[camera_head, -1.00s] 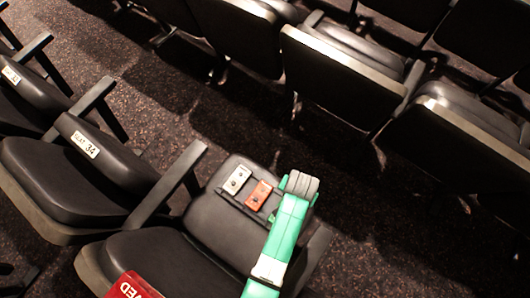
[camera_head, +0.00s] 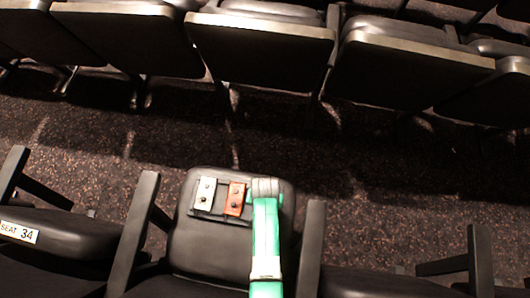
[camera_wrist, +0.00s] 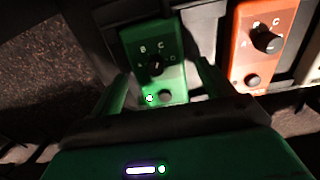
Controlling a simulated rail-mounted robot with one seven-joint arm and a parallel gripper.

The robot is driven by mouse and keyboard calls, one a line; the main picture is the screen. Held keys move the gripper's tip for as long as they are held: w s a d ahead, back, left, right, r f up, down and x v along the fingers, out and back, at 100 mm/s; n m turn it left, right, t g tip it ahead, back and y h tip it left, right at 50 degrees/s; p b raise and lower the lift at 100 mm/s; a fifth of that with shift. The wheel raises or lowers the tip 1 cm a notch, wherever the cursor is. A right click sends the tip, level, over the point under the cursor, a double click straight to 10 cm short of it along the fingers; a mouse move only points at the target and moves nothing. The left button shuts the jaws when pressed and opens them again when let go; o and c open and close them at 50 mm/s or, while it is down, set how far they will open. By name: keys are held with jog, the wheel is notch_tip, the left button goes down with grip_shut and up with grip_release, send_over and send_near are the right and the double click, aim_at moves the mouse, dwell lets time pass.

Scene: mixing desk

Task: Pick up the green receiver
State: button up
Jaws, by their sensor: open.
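The green receiver (camera_wrist: 155,58) is a small green box with a dark dial marked with letters and a round button, seen in the wrist view. My gripper (camera_wrist: 162,72) is open, with one finger on each side of the receiver's near end. I cannot tell whether the fingers touch it. In the head view my gripper (camera_head: 265,190) is over the right end of the row of receivers on the seat back and hides most or all of the green one.
An orange receiver (camera_wrist: 265,45) is close beside the right finger and also shows in the head view (camera_head: 235,198). A white receiver (camera_head: 205,193) is left of it. Armrests (camera_head: 138,230) flank the seat. A row of folded seats (camera_head: 265,38) stands beyond the speckled carpet.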

jog(key=shift+w+f, duration=0.1)
jog(key=shift+f, duration=0.05)
jog(key=c, duration=1.1)
notch_tip(320, 180, up, 10)
jog(key=p, duration=0.6)
jog(key=shift+c, duration=0.2)
